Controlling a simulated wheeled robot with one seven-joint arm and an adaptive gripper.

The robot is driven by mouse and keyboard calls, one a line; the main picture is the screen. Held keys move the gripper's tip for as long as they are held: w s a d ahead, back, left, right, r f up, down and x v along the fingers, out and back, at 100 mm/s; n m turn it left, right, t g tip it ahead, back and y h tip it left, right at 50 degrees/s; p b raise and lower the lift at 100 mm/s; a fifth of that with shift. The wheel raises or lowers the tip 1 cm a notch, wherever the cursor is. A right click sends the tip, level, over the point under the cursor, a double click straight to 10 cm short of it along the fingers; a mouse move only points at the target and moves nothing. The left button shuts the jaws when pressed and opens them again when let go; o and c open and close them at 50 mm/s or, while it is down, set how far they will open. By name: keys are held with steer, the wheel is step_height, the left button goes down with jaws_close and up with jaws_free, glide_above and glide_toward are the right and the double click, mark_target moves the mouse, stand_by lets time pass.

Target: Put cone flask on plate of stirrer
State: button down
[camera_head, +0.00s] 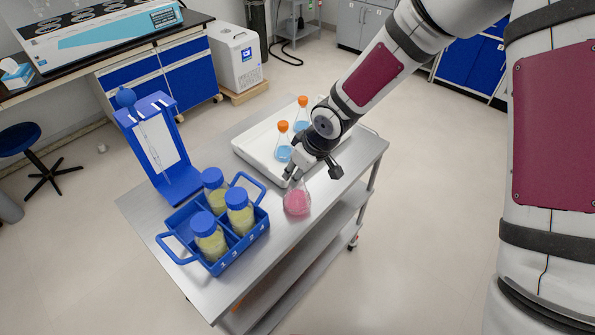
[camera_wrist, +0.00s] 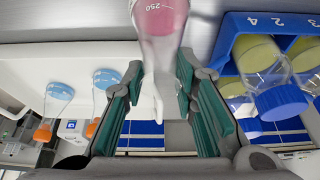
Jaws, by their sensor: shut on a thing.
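The cone flask (camera_head: 297,203) holds pink liquid and is near the front right edge of the steel cart top (camera_head: 285,255). My gripper (camera_head: 308,177) is shut on its neck. In the wrist view the neck of the flask (camera_wrist: 160,45) is between the green fingers of my gripper (camera_wrist: 158,100). I cannot tell whether the flask base touches the cart. A long light-blue and white device (camera_head: 95,40) with several dark round plates stands on the back left bench. It may be the stirrer; its top is cut off by the frame.
A white tray (camera_head: 257,158) with two orange-capped blue flasks lies behind my gripper. A blue crate (camera_head: 217,262) with several yellow bottles stands left of the flask. A blue pipette stand (camera_head: 178,187) is at the cart's left. The floor around the cart is open.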

steer(key=c, duration=1.3)
jaws_free()
steer(key=shift+f, duration=0.15)
steer(key=p+v, duration=0.1)
steer(key=v, duration=1.1)
steer(key=shift+r, duration=0.2)
